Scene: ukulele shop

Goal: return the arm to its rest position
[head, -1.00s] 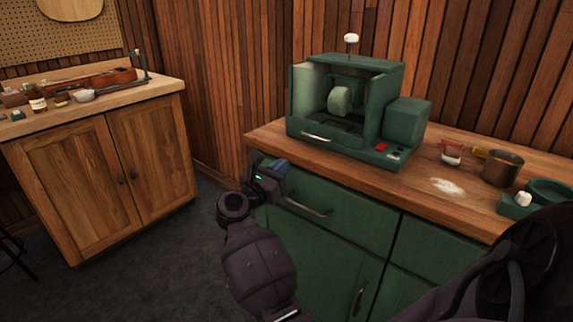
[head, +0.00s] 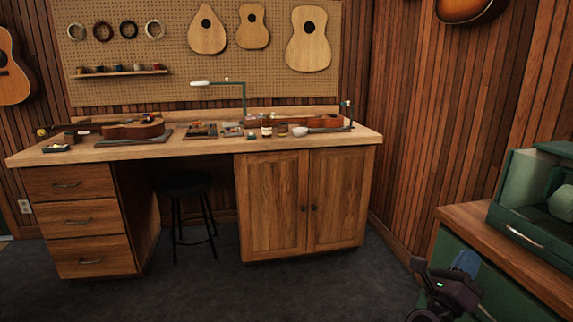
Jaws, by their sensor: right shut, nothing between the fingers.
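My right gripper (head: 466,263) is at the lower right of the head view, with its dark wrist below it. It is shut and holds nothing. It appears in front of the green cabinet (head: 491,282), below the edge of the wooden counter; I cannot tell whether it touches the cabinet front. Most of my right arm is outside the frame. My left gripper is not in view.
A wooden workbench (head: 200,150) with ukulele parts, tools and a lamp spans the left and middle. A black stool (head: 186,184) stands under it. A green machine (head: 530,215) sits on the counter at right. The grey floor (head: 300,290) in front is clear.

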